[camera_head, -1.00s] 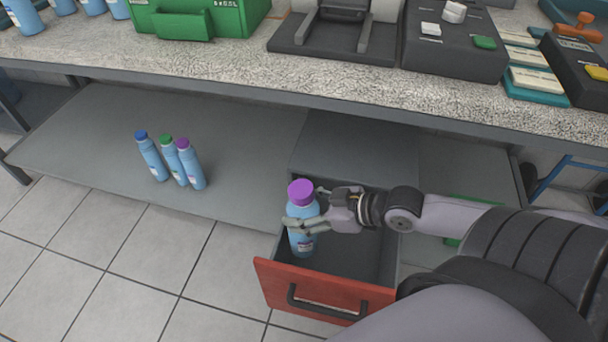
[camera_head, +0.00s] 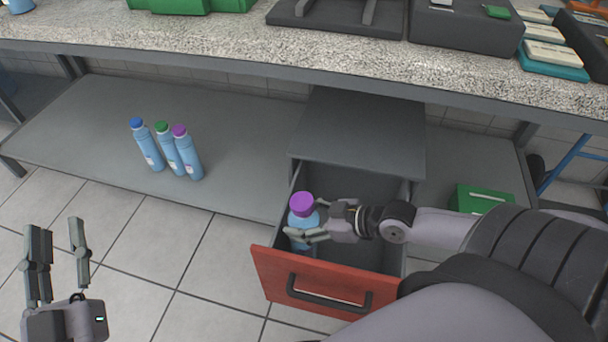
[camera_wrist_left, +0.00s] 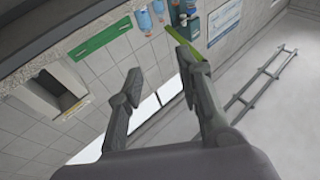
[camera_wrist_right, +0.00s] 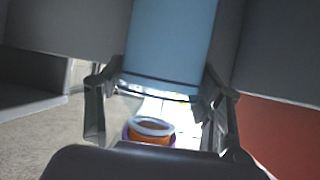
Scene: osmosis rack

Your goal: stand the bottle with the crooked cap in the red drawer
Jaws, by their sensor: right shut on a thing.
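A blue bottle (camera_head: 297,217) with a purple cap (camera_head: 302,203) is upright inside the open red drawer (camera_head: 322,285), near its left front corner. My right gripper (camera_head: 309,229) is shut around the bottle's body from the right. I cannot tell whether its base touches the drawer floor. In the right wrist view, the blue body (camera_wrist_right: 172,42) passes between the fingers, and a purple and orange ring-shaped part (camera_wrist_right: 150,131) shows below. The cap's tilt is not clear. My left gripper (camera_head: 58,240) is open and empty at the lower left, over the floor.
Several capped blue bottles (camera_head: 187,158) stand on the low grey shelf (camera_head: 90,115), left of the drawer. A green box (camera_head: 480,200) lies to the right. The speckled counter (camera_head: 180,38) overhangs the back. The drawer's rear part is empty.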

